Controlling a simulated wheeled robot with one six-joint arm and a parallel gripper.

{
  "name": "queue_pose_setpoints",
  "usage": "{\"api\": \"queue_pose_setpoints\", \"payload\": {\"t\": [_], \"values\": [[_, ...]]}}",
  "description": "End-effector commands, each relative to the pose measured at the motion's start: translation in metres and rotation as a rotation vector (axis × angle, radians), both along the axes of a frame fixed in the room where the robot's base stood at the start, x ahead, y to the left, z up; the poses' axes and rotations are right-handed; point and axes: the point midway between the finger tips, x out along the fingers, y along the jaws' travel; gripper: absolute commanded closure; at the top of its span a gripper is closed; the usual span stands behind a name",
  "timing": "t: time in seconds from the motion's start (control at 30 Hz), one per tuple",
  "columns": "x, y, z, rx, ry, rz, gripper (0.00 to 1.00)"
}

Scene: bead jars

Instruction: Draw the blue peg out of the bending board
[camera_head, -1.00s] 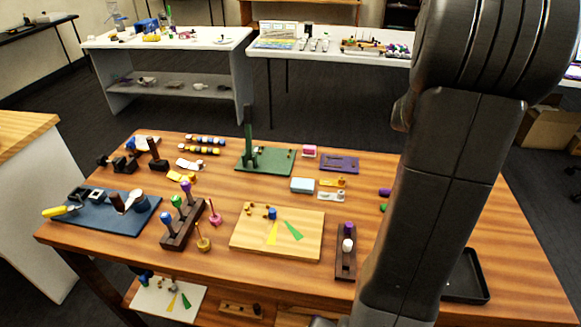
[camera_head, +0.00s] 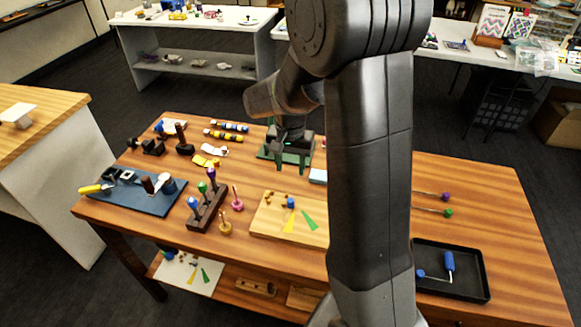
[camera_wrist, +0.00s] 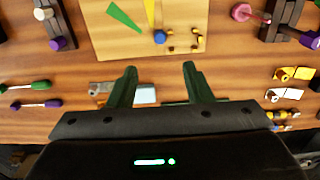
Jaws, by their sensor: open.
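The bending board (camera_head: 268,226) is a pale wooden board on the table, with a yellow and a green wedge shape on it. The blue peg (camera_head: 291,202) stands in it near its upper middle, beside several small brown pegs. In the wrist view the blue peg (camera_wrist: 160,37) shows on the board (camera_wrist: 110,48), ahead of my gripper (camera_wrist: 160,68) and nearly in line between its fingers. My gripper (camera_head: 290,166) is open and empty. In the head view it appears above and behind the board, pointing down, apart from the peg.
A dark rack (camera_head: 209,214) with blue, green and purple knobbed tools stands left of the board, with pink and gold knobbed pins between. A blue mat (camera_head: 150,201) with tools lies further left. A black tray (camera_head: 478,292) with blue-handled items is at right. My arm hides the middle.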

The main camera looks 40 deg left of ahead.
Motion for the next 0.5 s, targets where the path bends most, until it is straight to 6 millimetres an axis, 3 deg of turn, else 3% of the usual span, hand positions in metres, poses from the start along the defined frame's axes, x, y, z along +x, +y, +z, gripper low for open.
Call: {"api": "queue_pose_setpoints", "payload": {"t": [0.17, 0.5], "values": [[-0.001, 0.000, -0.018, -0.003, 0.002, 0.000, 0.55], [-0.001, -0.001, -0.081, -0.005, 0.003, 0.000, 0.55]]}}
